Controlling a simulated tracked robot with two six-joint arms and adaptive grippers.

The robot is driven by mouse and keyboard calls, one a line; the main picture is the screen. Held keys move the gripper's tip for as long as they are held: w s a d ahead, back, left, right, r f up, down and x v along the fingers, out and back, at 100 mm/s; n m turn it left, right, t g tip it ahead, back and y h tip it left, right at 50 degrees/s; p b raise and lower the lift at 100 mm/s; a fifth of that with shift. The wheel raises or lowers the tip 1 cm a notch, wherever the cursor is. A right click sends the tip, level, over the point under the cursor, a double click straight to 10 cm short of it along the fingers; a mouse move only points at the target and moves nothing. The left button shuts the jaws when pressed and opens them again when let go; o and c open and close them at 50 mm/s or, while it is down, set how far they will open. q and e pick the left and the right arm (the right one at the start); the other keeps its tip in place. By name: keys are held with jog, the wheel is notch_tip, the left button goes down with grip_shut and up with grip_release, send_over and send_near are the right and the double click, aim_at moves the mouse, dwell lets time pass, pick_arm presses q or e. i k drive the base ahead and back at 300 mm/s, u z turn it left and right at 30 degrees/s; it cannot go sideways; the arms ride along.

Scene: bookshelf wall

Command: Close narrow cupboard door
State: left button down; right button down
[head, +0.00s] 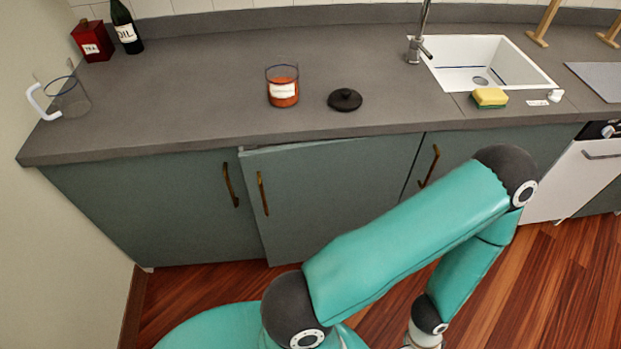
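The cupboard door (330,195) in the middle of the grey-green lower cabinets stands slightly ajar. Its pale top edge shows under the counter, and its left edge sits out from the cabinet front. It has a brass handle (263,193) near its left edge. The door to its left (140,210) looks shut, with a handle (230,185) near its right edge. One of my teal arms crosses in front of the lower right part of the ajar door and bends down at the right. Its wrist runs off the bottom edge. Neither gripper shows.
The grey counter (190,90) above holds a glass jug (72,98), red tea tin (92,42), oil bottle (125,28), labelled jar (283,88), black lid (345,99), sponge (490,97) and sink (510,62). A white appliance (575,180) stands at right. Wooden floor (195,290) lies in front.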

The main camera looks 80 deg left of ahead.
aim_at(303, 196)
jog(key=z, duration=0.7)
jog(key=i, duration=0.8)
jog(key=u, duration=1.65)
jog(key=i, duration=0.15)
jog(key=u, duration=1.85)
jog(key=i, duration=0.55)
jog(key=z, duration=0.25)
jog(key=k, duration=0.55)
jog(key=z, duration=0.05)
